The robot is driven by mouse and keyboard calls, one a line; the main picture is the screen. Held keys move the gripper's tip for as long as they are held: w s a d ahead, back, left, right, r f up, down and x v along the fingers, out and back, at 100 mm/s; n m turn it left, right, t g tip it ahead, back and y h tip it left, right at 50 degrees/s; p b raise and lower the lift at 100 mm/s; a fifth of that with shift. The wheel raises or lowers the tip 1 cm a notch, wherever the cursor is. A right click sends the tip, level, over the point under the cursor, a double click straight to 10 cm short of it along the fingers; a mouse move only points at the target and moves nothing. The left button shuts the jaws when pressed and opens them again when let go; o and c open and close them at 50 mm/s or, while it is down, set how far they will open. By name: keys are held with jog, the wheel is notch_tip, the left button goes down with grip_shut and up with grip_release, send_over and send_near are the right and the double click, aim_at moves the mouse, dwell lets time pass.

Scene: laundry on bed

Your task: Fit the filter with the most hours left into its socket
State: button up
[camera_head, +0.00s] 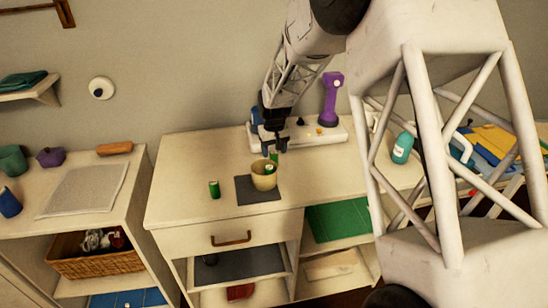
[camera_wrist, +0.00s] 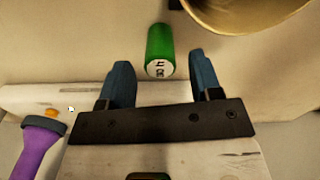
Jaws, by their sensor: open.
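My gripper (camera_head: 275,143) is open and empty above the back of the dresser top. In the wrist view a green filter (camera_wrist: 160,45) lies just beyond and between the open fingertips (camera_wrist: 160,64). Its pale end has dark marks, perhaps an H and digits, that I cannot read surely. In the head view this filter (camera_head: 273,157) shows small behind a tan cup (camera_head: 259,183). Another green filter (camera_head: 269,169) is in the cup. A third green filter (camera_head: 214,189) stands upright to the left. I cannot clearly make out the socket.
A white base unit (camera_head: 300,138) with an orange spot lies along the wall, with a purple device (camera_head: 332,98) upright near its right end. The cup stands on a dark mat (camera_head: 250,193). A teal bottle (camera_head: 402,149) is at right. The dresser's front left is clear.

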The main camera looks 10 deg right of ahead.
aim_at(274, 153)
notch_tip(274, 153, up, 7)
jog(key=shift+r, duration=0.2)
jog(key=shift+s+r, duration=0.1)
dwell(0.7)
jog(key=shift+s+r, duration=0.2)
jog(key=shift+s, duration=0.05)
jog(key=s+r+t, duration=0.1)
jog(key=s+r, duration=0.4)
jog(key=s, duration=0.6)
jog(key=s+d+r+m, duration=0.1)
jog(key=s+r, duration=0.3)
jog(key=s, duration=0.6)
jog(key=s+r+t, duration=0.1)
jog(key=s+r, duration=0.4)
jog(key=s, duration=0.6)
jog(key=s+f+m, duration=0.1)
jog(key=s+f, duration=0.1)
jog(key=s, duration=1.1)
jog(key=shift+d+t, duration=0.2)
jog(key=shift+t, duration=0.1)
jog(key=shift+o, duration=0.4)
jog(key=shift+w+r, duration=0.1)
